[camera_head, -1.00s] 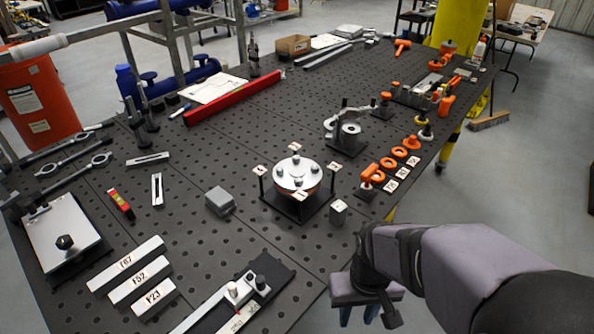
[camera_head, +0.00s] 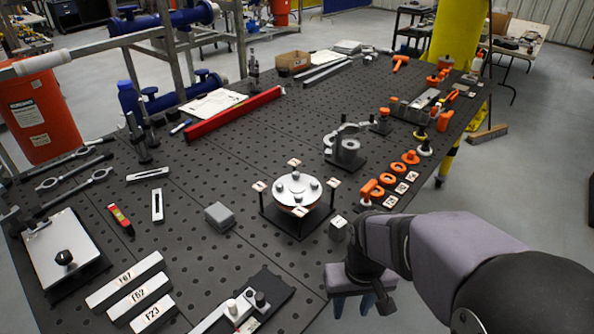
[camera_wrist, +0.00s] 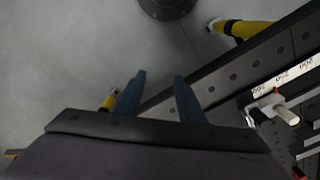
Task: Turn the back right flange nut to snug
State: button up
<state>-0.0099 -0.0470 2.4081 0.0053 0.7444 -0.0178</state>
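The round silver flange (camera_head: 287,194) sits on a dark square stand near the middle of the table, with several nuts on its top. One nut (camera_head: 315,184) is on its right side toward the back; another nut (camera_head: 295,175) is at the back. How tight they are cannot be seen. Small marked tags stand on posts around the flange. My gripper (camera_head: 360,303) is at the table's near right edge, in front and to the right of the flange, apart from it. The wrist view shows its two blue fingers (camera_wrist: 158,85) spread with nothing between them. The flange is not identifiable there.
A small grey block (camera_head: 338,228) stands between the flange and my arm. Orange rings (camera_head: 394,164) and marked tags line the right edge. A clamp-like fixture (camera_head: 346,150) stands behind the flange. A grey box (camera_head: 219,216) is to its left.

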jog(key=w+a+r+n+t+p, duration=0.15)
jog(key=w+r, duration=0.25)
jog(key=w, duration=0.7)
jog(key=w+a+r+t+p, duration=0.15)
jog(key=w+r, duration=0.25)
jog(key=w, duration=0.8)
jog(key=n+y+p, duration=0.1)
jog(key=p, duration=0.2)
send_near(297, 174)
jog(key=shift+s+a+f+t, duration=0.1)
jog(key=shift+s+f+t, duration=0.15)
jog(key=shift+f+t, duration=0.15)
jog(key=shift+f, duration=0.1)
jog(key=shift+p+x, duration=1.65)
jog(key=shift+x, duration=1.9)
grip_shut()
